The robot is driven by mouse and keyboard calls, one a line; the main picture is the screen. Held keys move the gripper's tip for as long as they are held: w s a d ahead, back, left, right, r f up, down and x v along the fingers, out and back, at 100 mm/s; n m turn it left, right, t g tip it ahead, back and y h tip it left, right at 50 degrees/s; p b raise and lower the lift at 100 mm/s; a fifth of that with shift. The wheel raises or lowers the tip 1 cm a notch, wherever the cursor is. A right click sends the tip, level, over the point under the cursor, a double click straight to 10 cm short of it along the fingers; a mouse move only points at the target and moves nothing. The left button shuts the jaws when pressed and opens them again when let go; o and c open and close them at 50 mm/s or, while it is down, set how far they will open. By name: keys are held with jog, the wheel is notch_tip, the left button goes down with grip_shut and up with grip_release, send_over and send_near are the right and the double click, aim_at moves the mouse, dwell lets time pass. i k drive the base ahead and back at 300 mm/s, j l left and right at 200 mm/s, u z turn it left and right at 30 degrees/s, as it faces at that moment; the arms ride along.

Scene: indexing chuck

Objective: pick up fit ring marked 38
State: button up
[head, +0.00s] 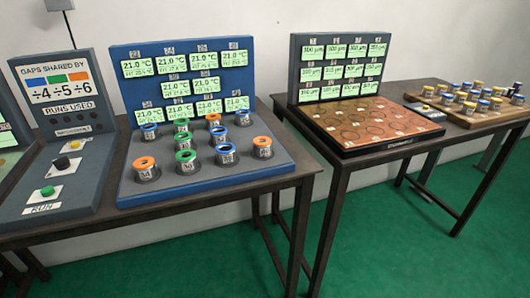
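Several ring-shaped pieces with orange, green or blue tops stand on the sloped blue board in the head view. An orange-topped one (146,168) is at the front left and another (263,147) is at the right. A green-topped one (186,161) is at the front middle and a blue-topped one (226,153) is right of it. Small white labels show on them, but the numbers are too small to read. I cannot tell which one is marked 38. Several yellow- and blue-topped pieces (483,105) stand on a wooden tray (520,115) at far right. My gripper is not in view.
The blue board (270,172) has a back panel of green displays. A brown board (375,125) with circular marks sits on the second table. A gap separates the tables.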

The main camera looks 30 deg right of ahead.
aim_at(225, 151)
jog(key=i+l+u, duration=0.15)
jog(key=u, duration=0.25)
jog(key=i+l+u, duration=0.15)
jog(key=u, duration=0.2)
jog(key=i+l+u, duration=0.1)
jog(key=l+u, duration=0.3)
